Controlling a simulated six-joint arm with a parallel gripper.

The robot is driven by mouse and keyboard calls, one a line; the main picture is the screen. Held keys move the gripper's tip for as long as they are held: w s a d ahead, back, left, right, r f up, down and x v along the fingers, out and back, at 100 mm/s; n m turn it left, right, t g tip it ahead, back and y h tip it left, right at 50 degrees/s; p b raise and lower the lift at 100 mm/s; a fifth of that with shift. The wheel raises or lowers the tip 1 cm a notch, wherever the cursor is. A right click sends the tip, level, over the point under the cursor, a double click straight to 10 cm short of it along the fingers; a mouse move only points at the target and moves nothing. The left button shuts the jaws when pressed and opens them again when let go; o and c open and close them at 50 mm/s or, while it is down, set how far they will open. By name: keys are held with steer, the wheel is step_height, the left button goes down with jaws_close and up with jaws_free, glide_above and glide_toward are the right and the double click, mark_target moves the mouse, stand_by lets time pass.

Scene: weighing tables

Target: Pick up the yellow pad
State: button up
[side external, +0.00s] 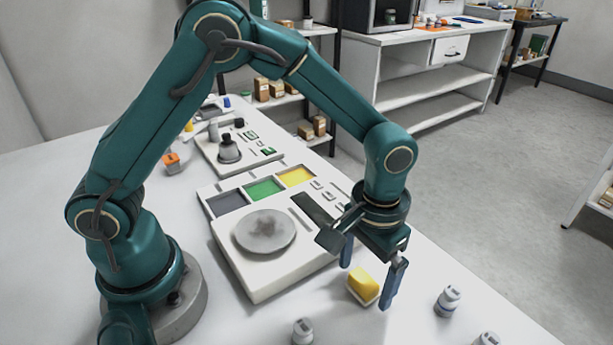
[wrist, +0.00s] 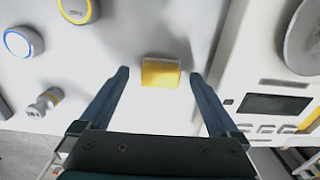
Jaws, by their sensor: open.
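The yellow pad (side external: 364,281), a small block with a yellow top and a pale base, lies on the white table to the right of the scale. It also shows in the wrist view (wrist: 161,74), upper middle. My gripper (side external: 367,284) points down with its blue fingers open, one on each side of the pad. In the wrist view my gripper (wrist: 158,75) has the pad between its fingertips, with a gap on both sides. Nothing is held. I cannot tell how far the fingertips are above the table.
A white scale (side external: 270,280) with a round grey plate (side external: 264,231) stands left of the pad. Behind it are dark, green (side external: 262,188) and yellow (side external: 296,176) compartments. Table around the pad is clear.

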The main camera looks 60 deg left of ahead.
steer(key=shift+f, duration=0.65)
steer(key=shift+c, duration=0.3)
jaws_close()
steer(key=shift+r, duration=0.6)
step_height(320, 180, up, 3)
steer(key=shift+w+f, duration=0.1)
steer(key=shift+f, duration=0.05)
steer(key=a+r, duration=0.7)
steer(key=a, duration=0.4)
steer(key=shift+s+a, duration=0.2)
steer(key=shift+a, duration=0.2)
